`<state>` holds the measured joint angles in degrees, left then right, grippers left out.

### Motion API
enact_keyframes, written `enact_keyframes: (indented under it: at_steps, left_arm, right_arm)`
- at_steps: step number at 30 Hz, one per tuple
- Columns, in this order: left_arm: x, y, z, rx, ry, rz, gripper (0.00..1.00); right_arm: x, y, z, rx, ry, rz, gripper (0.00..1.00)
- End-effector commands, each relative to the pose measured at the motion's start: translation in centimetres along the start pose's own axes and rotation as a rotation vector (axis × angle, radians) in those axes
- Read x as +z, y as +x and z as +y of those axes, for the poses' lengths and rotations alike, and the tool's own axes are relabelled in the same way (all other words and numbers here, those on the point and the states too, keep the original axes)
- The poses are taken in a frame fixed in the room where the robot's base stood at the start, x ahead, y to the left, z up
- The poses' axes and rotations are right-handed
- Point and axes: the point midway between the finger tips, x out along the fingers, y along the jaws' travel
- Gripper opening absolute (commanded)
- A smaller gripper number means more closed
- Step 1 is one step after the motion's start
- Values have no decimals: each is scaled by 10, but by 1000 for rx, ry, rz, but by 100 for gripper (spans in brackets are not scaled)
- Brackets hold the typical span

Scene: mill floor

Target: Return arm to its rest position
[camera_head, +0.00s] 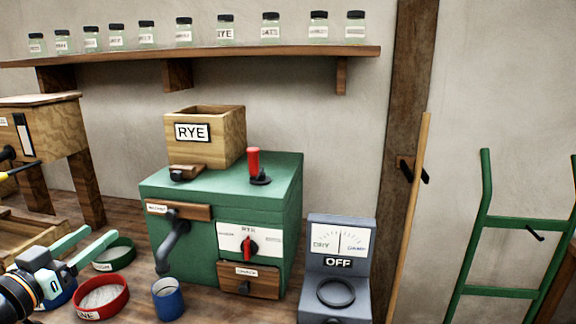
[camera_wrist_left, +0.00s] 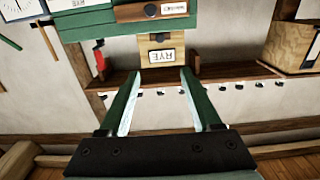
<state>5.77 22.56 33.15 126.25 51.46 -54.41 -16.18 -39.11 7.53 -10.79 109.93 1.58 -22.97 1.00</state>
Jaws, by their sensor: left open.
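My left gripper (camera_head: 82,246) is at the lower left of the head view, its two green fingers spread apart with nothing between them. In the left wrist view the gripper (camera_wrist_left: 160,82) also shows open and empty, with the picture upside down. The fingers are above the bench near a green bowl (camera_head: 115,254) and a red bowl (camera_head: 104,298). Part of the left arm is cut off by the frame edge. My right gripper does not show in either view.
A green mill (camera_head: 190,245) with a RYE hopper (camera_head: 231,133) stands mid-bench. A blue cup (camera_head: 168,300), a grey meter reading OFF (camera_head: 338,285) and a wooden box (camera_head: 60,128) stand around it. A shelf (camera_head: 250,53) holds several jars. A green hand truck (camera_head: 520,226) stands right.

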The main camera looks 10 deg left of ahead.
Motion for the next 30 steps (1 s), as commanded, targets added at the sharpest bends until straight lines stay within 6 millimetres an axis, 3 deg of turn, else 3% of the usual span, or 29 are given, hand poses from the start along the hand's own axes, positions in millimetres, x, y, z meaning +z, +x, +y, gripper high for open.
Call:
enact_keyframes:
  at_steps: [1,5,10,14,18,21,24,30]
  left_arm:
    - [0,0,0,0,0,0,65]
    - [78,12,18,-21,-34,-156,65]
    - [179,0,54,-34,-44,-339,65]
    - [259,-33,99,-18,-34,-483,65]
    - [327,-87,157,28,-20,-611,65]
    - [358,-125,195,69,-12,-674,65]
    - [375,-154,224,105,-6,-714,65]
    - [387,-179,249,139,-4,-740,65]
  right_arm:
    - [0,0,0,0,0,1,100]
    - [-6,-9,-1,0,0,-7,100]
    - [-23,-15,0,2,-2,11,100]
    - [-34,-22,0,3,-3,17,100]
    - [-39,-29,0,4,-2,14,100]
    - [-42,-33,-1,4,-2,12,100]
    - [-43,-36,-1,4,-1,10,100]
    - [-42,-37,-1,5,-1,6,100]
